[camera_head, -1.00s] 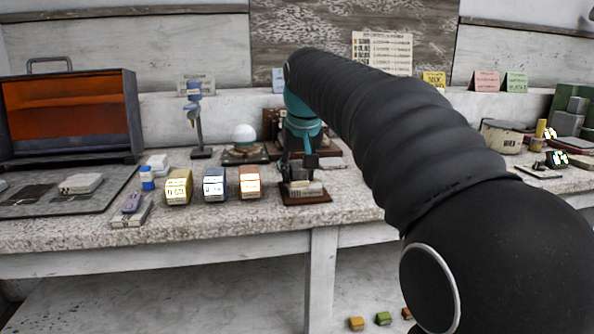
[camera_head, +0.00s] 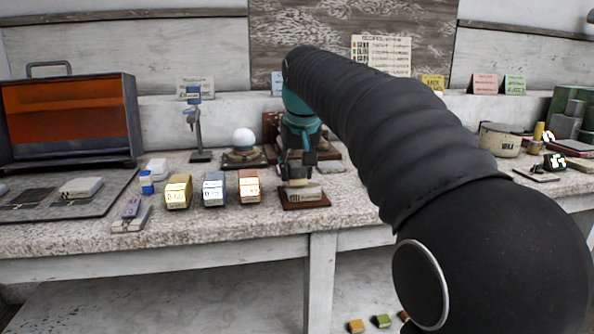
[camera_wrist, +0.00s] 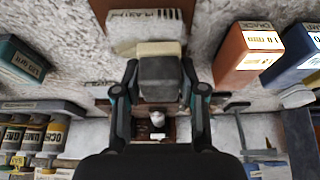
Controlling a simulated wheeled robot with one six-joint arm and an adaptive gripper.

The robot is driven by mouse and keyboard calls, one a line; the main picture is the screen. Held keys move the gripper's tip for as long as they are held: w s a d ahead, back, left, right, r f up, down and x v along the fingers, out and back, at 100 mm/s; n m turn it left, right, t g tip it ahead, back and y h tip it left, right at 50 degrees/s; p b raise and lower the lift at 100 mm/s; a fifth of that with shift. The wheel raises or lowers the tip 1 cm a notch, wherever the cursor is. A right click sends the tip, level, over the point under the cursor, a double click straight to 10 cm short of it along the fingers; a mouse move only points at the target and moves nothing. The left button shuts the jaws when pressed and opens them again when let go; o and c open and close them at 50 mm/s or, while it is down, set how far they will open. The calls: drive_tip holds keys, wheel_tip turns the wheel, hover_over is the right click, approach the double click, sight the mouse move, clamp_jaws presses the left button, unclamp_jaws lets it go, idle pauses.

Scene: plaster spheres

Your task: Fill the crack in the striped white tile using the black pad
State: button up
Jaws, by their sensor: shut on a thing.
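My gripper (camera_wrist: 159,88) is shut on a small block with a dark grey body and a cream end (camera_wrist: 160,70). I cannot tell for certain that this block is the black pad. In the head view, my gripper (camera_head: 297,172) is just above a pale block on a brown board (camera_head: 304,204) near the table's front. In the wrist view, a pale lettered block (camera_wrist: 147,25) lies just beyond the held block. Any gap between them is unclear. White tile-like slabs (camera_head: 80,187) lie on the dark mat at left. Stripes and a crack cannot be made out.
Yellow (camera_head: 178,191), blue (camera_head: 214,189) and orange (camera_head: 249,187) boxes stand left of my gripper. Behind it are a white sphere on a stand (camera_head: 243,138) and a small post (camera_head: 195,125). An orange-fronted cabinet (camera_head: 68,110) stands far left.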

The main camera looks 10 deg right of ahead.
drive_tip(key=shift+r, duration=1.25)
drive_tip(key=shift+r, duration=2)
